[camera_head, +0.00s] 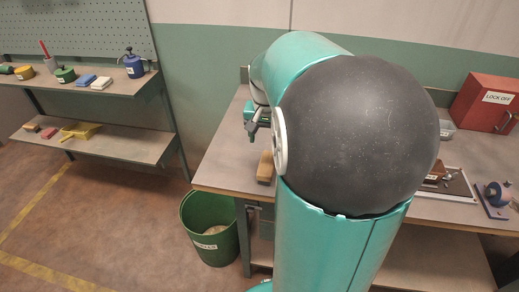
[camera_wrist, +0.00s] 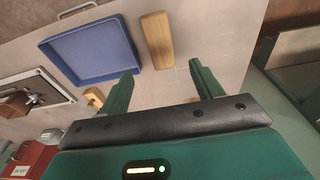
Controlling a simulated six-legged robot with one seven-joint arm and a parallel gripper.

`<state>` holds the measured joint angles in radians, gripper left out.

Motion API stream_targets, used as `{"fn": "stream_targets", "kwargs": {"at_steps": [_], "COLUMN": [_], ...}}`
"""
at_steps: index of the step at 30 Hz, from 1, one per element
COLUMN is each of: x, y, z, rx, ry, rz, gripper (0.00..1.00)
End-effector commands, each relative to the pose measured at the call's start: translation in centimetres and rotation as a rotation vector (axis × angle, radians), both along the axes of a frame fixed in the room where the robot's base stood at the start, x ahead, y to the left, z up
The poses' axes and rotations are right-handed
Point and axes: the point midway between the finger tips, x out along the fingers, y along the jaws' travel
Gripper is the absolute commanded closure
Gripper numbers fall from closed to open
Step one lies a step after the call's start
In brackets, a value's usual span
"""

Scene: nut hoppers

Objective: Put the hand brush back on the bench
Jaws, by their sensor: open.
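A long tan wooden piece (camera_head: 264,167), which looks like the hand brush, lies on the bench (camera_head: 222,168) near its left end. In the wrist view the wooden piece (camera_wrist: 157,40) lies flat beside a blue tray, just beyond my fingertips; no bristles can be made out. My gripper (camera_wrist: 161,73) is open, with nothing between its fingers. In the head view my gripper (camera_head: 251,128) is over the bench, beyond the wooden piece and partly hidden by my arm.
The blue tray (camera_wrist: 92,51), a dark framed board (camera_wrist: 38,90) and a red lock-off box (camera_head: 487,102) are on the bench. A green bin (camera_head: 210,230) stands on the floor. A shelf unit (camera_head: 110,86) with several small items is at left.

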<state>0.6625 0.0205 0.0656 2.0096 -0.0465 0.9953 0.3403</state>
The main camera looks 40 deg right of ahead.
Motion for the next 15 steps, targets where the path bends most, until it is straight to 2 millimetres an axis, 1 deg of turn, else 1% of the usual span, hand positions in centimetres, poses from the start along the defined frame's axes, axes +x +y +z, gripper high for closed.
{"fn": "stream_targets", "kwargs": {"at_steps": [4, 5, 7, 8, 11, 12, 14, 15], "x": [0.0, 0.1, 0.0, 0.0, -0.4, -0.8, -1.5, -2.1], "y": [0.4, 0.8, 2.2, 3.2, 7.2, 9.1, 11.8, 13.6], "z": [0.3, 0.5, 1.2, 1.6, 3.1, 3.8, 4.6, 5.0], "rx": [-0.003, -0.005, -0.016, -0.023, -0.052, -0.065, -0.083, -0.095], "ry": [-0.003, -0.006, -0.020, -0.027, -0.066, -0.086, -0.116, -0.136], "rz": [0.010, 0.020, 0.060, 0.087, 0.203, 0.258, 0.344, 0.401], "gripper": [0.35, 0.35, 0.35, 0.35, 0.35, 0.35, 0.35, 0.35]}}
